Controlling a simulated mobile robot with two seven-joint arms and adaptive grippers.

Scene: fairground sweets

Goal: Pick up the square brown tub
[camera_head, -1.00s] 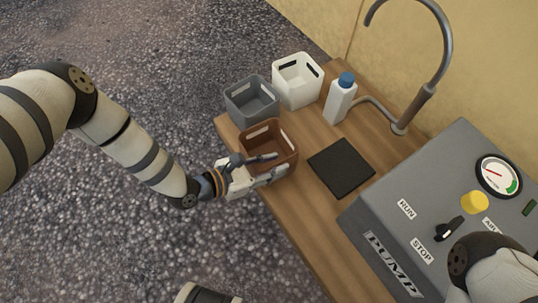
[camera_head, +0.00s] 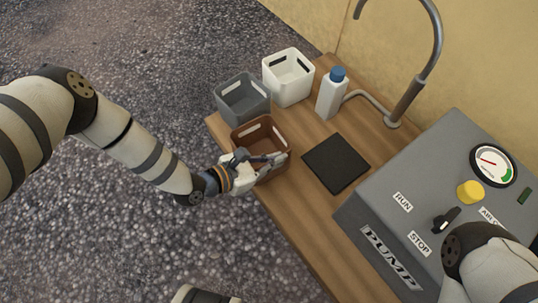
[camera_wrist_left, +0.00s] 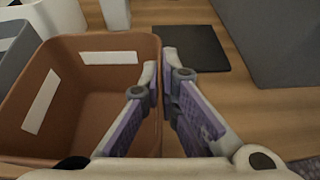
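The square brown tub (camera_head: 248,136) stands upright near the left edge of the wooden counter. It is open-topped and empty, with pale slots in its walls. It fills the left of the left wrist view (camera_wrist_left: 95,95). The tub looks to be still on the counter. My right gripper is out of view; only part of my right arm shows at the lower right.
A grey tub (camera_head: 243,103) and a white tub (camera_head: 288,78) stand just behind the brown one. A white bottle with a blue cap (camera_head: 332,95), a dark square mat (camera_head: 336,163), a tap (camera_head: 407,98) and a grey pump box (camera_head: 420,185) take up the rest of the counter (camera_head: 290,217).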

